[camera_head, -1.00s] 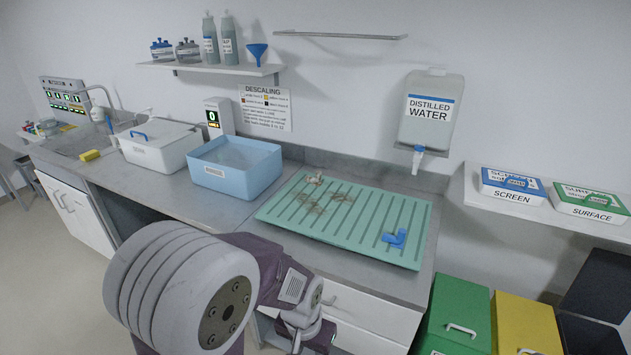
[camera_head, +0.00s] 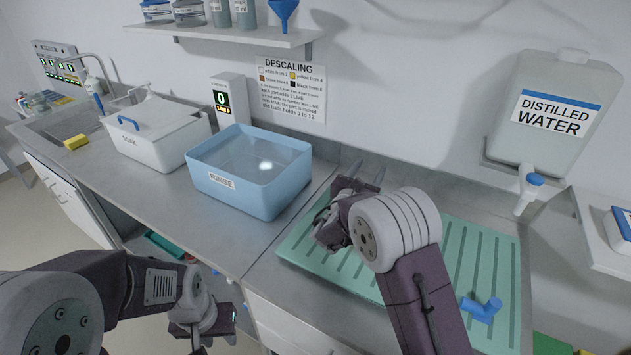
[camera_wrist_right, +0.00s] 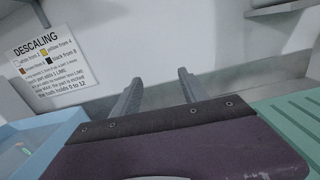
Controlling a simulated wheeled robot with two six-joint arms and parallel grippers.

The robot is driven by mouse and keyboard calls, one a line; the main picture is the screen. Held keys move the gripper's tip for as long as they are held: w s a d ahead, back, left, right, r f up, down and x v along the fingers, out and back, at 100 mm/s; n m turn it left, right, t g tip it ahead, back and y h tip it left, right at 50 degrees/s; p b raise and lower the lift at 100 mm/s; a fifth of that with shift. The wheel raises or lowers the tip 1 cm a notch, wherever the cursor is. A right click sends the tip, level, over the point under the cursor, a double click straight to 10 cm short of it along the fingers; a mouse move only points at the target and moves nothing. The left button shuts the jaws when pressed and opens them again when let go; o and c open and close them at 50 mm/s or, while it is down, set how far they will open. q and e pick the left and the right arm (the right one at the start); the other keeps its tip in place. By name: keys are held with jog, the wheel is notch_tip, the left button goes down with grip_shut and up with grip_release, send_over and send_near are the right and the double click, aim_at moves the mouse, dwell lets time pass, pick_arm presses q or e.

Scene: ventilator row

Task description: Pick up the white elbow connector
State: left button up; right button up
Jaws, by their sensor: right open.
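I cannot make out a white elbow connector in either view now. My right arm covers the far left part of the green ribbed tray (camera_head: 455,240), where small pale pieces showed earlier. My right gripper (camera_head: 367,174) is over the back left of this tray, its two fingers apart and pointing toward the wall. In the right wrist view the fingers (camera_wrist_right: 160,78) are open with nothing between them. A blue elbow-shaped piece (camera_head: 481,309) lies at the tray's front right. My left gripper (camera_head: 208,322) hangs low in front of the counter; its jaws are unclear.
The blue rinse bin (camera_head: 248,172) with liquid stands left of the tray, and a white lidded soak bin (camera_head: 157,138) is further left. A distilled water tank (camera_head: 553,110) with a tap hangs over the tray's right. A shelf (camera_head: 225,38) is above.

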jog(key=shift+n+y, duration=0.6)
jog(key=a+f, duration=0.1)
jog(key=f, duration=0.2)
jog(key=a+f, duration=0.1)
jog(key=f, duration=0.3)
jog(key=a+f, duration=0.1)
jog(key=f, duration=0.3)
jog(key=shift+s+a+f+b, duration=0.15)
jog(key=shift+s+f+b, duration=0.05)
jog(key=shift+s+b, duration=0.15)
jog(key=shift+w+d+f, duration=0.2)
jog(key=shift+w+d, duration=0.2)
jog(key=shift+d, duration=0.15)
jog(key=x, duration=0.6)
jog(key=shift+w+p, duration=0.15)
jog(key=shift+p, duration=0.15)
pick_arm(q)
jog(key=shift+s+d+f, duration=0.1)
jog(key=shift+s+f, duration=0.05)
jog(key=shift+s, duration=0.25)
pick_arm(e)
grip_shut()
